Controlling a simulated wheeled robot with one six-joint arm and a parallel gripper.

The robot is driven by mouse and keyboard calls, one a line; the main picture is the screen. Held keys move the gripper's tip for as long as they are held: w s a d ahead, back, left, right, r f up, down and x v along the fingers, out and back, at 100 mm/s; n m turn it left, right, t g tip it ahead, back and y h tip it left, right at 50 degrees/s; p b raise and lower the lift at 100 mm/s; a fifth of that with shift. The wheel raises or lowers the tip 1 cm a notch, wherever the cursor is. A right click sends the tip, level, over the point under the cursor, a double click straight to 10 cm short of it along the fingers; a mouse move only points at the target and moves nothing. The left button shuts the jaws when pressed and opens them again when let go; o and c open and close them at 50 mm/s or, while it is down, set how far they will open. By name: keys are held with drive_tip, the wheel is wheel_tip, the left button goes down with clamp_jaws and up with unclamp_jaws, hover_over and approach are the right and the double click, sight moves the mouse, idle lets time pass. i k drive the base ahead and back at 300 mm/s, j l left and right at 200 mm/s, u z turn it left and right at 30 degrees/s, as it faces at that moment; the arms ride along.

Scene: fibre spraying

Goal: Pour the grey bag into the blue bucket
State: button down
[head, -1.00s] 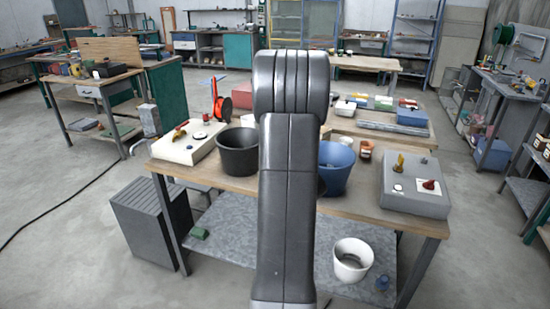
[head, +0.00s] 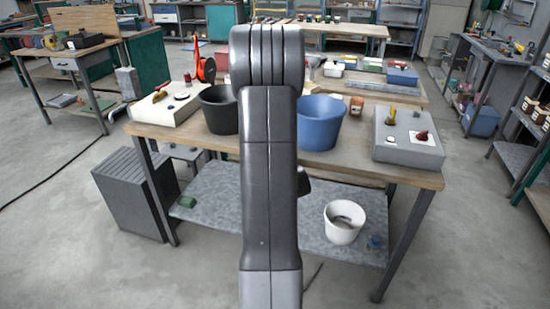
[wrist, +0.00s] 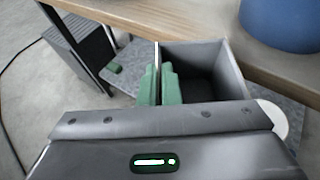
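The blue bucket (head: 322,124) stands upright on the wooden workbench, just right of my arm. Its lower side also shows at the top right of the wrist view (wrist: 284,22). In the wrist view my gripper's green fingers (wrist: 158,84) are closed on one thin wall of the grey bag (wrist: 204,62). The bag looks like an open-topped box with a dark inside, and its contents cannot be made out. It is held in front of the workbench edge, below and left of the bucket, apart from it. In the head view my arm hides the fingers and most of the bag.
A black bucket (head: 218,108) stands left of my arm on the workbench (head: 345,165). A grey box with knobs (head: 408,140) is at right, a pale one (head: 170,104) at left. A white bucket (head: 343,221) sits on the lower shelf. Floor at right is clear.

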sight(316, 124)
drive_tip(key=l+z, duration=0.2)
drive_tip(key=z, duration=0.2)
drive_tip(key=l+z, duration=0.45)
drive_tip(key=z, duration=0.3)
